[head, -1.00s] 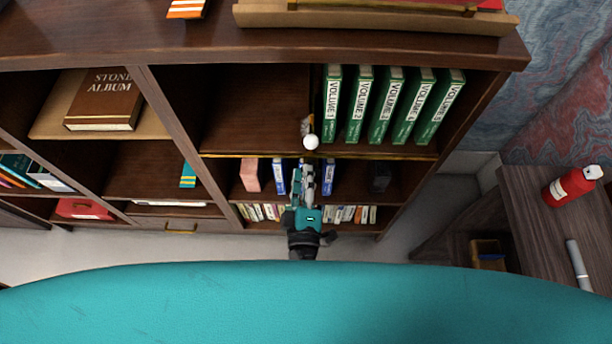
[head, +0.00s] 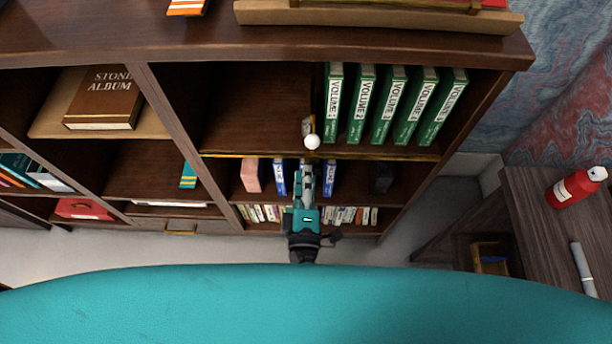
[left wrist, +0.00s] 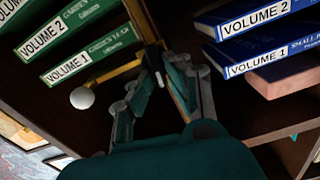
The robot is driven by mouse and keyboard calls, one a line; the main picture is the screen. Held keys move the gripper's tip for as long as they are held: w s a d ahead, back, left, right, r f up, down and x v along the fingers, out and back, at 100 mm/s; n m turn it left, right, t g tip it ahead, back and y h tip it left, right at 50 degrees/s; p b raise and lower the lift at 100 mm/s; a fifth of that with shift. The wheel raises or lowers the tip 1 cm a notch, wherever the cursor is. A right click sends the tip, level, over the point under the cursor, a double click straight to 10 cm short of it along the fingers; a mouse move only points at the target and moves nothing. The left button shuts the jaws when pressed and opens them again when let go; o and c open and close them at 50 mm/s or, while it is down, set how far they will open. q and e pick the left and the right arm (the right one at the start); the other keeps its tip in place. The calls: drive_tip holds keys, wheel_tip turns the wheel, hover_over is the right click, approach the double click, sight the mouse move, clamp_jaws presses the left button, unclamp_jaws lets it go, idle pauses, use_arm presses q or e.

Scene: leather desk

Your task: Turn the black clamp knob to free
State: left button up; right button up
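The black clamp knob (left wrist: 152,56) shows as a small dark shape under the brass-edged shelf in the left wrist view, largely hidden by my fingertips. My left gripper (left wrist: 160,66) reaches up to it, its two fingers converging to a narrow gap with the knob between the tips. In the head view my left gripper (head: 307,168) is below the shelf's front edge, and the knob cannot be made out there. A white ball (head: 312,142) stands out at that edge, left of the green volumes; it also shows in the left wrist view (left wrist: 82,98). My right gripper is out of view.
Green volumes (head: 390,105) stand on the shelf above my gripper. Blue volumes (head: 329,178) and a pink block (head: 252,175) stand close by on the lower shelf. A red extinguisher (head: 577,187) is on the side table at right.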

use_arm(q)
drive_tip(key=o, duration=0.4)
drive_tip(key=shift+c, duration=0.2)
drive_tip(key=s, duration=1.2)
